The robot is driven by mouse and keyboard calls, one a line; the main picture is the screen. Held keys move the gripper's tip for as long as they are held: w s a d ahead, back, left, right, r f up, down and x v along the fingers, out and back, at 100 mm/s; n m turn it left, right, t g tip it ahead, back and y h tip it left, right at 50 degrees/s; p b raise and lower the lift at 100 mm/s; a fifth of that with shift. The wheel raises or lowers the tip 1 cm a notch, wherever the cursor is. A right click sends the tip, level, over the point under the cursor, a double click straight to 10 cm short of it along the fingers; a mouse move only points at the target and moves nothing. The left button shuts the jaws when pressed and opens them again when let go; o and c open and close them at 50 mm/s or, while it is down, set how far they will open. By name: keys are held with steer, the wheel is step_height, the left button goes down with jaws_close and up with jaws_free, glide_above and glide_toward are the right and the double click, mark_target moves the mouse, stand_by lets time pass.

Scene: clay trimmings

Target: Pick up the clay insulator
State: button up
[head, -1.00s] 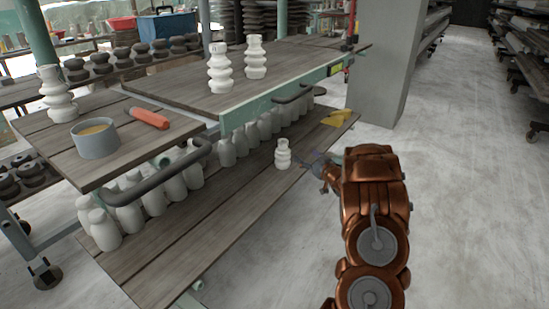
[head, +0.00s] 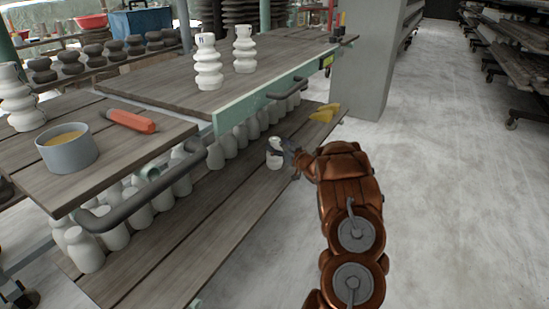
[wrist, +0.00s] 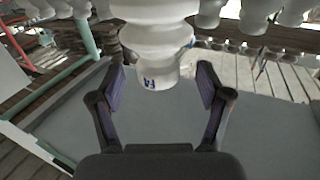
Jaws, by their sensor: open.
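The white ribbed clay insulator (head: 274,160) stands on the lower wooden shelf of the cart. My gripper (head: 287,146) is at its upper part and hides some of it. In the wrist view the insulator (wrist: 156,42) appears upside down, with a small dark-blue mark near its narrow end. My gripper (wrist: 160,84) is open there, with one finger on each side of that narrow end. Gaps show between the fingers and the clay. Two similar insulators, one left (head: 207,62) and one right (head: 244,50), stand on the upper board, and another (head: 18,98) stands at far left.
Several white bottles (head: 215,157) line the lower shelf behind the insulator. The upper board's green edge (head: 262,94) and dark handle (head: 287,88) overhang nearby. A yellow object (head: 324,113) lies at the shelf's far end. The floor at right (head: 440,190) is clear.

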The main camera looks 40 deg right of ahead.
steer(key=shift+w+d+b, duration=0.2)
steer(key=shift+w+b, duration=0.1)
steer(key=shift+w, duration=1)
steer(key=shift+f, duration=0.1)
jaws_close()
